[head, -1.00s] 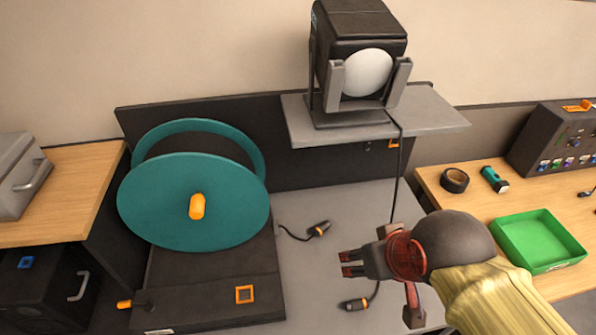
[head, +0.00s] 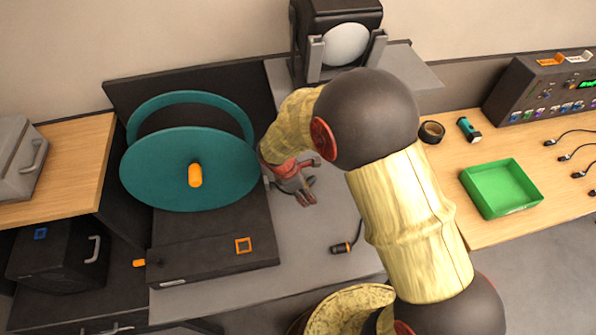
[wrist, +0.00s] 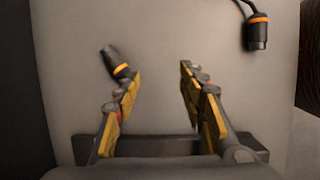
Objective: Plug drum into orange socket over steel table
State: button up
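The drum (head: 190,185) is a teal reel with an orange hub on a dark base. My gripper (head: 312,190) is open and empty, low over the grey steel table (head: 300,258), right of the drum. In the wrist view, a black plug with an orange ring (wrist: 116,62), apparently the drum's, lies by the tip of the left finger, not between the fingers (wrist: 160,85). My gripper hides it in the head view. The orange socket on the back panel below the shelf is hidden behind my arm.
A second plug (head: 342,248), on the lamp's cable, lies on the steel table and shows in the wrist view (wrist: 257,32). Another orange-framed socket (head: 243,245) is on the drum's base. The lamp (head: 340,40) stands on a shelf (head: 415,72). A green tray (head: 500,188) sits right.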

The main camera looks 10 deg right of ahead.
aim_at(309, 183)
jog(key=w+n+t, duration=0.2)
jog(key=w+n, duration=0.5)
jog(key=shift+a+b+x, duration=0.2)
jog(key=shift+b+x, duration=1.25)
jog(key=shift+x, duration=0.6)
jog(key=shift+a+b+x, duration=0.2)
jog(key=shift+b+x, duration=1.25)
jog(key=shift+x, duration=0.55)
jog(key=shift+s+f, duration=0.15)
jog(key=shift+s, duration=0.05)
jog(key=c, duration=0.3)
grip_shut()
jog(key=shift+r+p, duration=2.4)
jog(key=shift+r, duration=0.15)
